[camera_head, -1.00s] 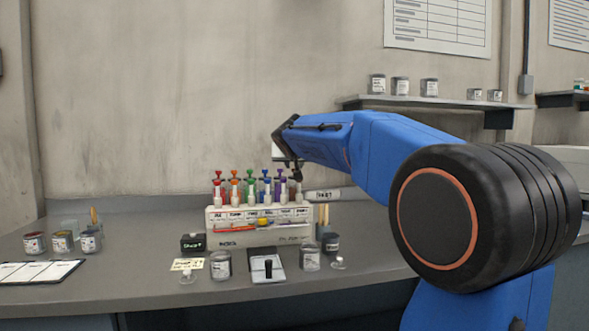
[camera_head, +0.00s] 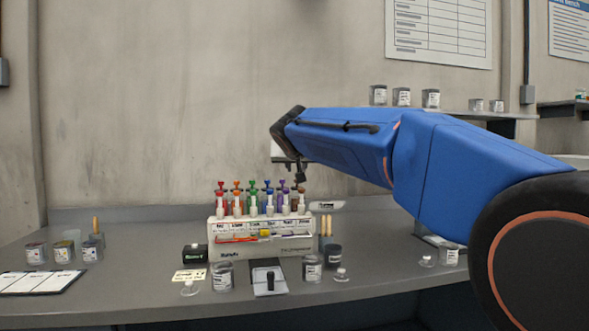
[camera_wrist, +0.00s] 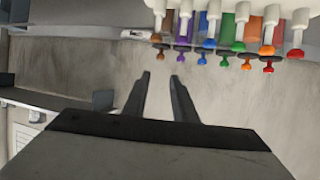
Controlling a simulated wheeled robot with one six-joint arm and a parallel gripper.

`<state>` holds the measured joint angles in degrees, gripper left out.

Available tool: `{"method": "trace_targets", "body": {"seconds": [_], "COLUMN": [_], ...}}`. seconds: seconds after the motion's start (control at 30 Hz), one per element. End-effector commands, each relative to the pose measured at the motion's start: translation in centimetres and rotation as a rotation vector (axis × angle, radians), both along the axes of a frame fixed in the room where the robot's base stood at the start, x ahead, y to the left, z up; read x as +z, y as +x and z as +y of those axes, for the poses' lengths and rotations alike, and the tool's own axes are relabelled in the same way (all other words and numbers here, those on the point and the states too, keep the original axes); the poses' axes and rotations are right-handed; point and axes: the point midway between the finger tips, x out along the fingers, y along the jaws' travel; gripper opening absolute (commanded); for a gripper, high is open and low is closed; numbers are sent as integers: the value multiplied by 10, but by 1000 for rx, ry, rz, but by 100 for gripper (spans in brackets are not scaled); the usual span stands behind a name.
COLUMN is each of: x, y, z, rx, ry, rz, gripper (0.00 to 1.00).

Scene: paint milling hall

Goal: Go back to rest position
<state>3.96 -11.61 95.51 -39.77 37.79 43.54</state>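My gripper (camera_wrist: 160,80) shows in the wrist view with its two dark fingers apart and nothing between them. In the head view my gripper (camera_head: 298,172) is partly hidden by my wrist and hangs just above the right end of a white rack (camera_head: 262,246). The rack holds a row of syringe-like tubes (camera_head: 254,200) with red, orange, green, blue, purple and brown tops. In the wrist view the coloured tops (camera_wrist: 238,46) lie beyond the fingertips, apart from them.
Several small jars (camera_head: 223,276) and a black box (camera_head: 194,253) stand in front of the rack. More jars (camera_head: 64,252) and a white sheet (camera_head: 40,283) are at the left. A wall shelf (camera_head: 480,114) with jars is at the upper right.

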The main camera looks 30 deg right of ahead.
Motion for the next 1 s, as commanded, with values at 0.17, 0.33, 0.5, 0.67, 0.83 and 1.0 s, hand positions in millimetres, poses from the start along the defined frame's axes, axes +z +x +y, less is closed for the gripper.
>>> {"method": "trace_targets", "body": {"seconds": [0.17,0.33,0.5,0.67,0.83,1.0], "x": [0,-11,-60,-129,-203,-277], "y": [0,-10,-59,-124,-195,-266], "z": [0,3,19,42,67,93], "rx": [0,7,44,108,189,283], "ry": [0,4,22,50,81,117], "rz": [0,23,129,269,410,540], "gripper": [25,25,25,25,25,25]}}
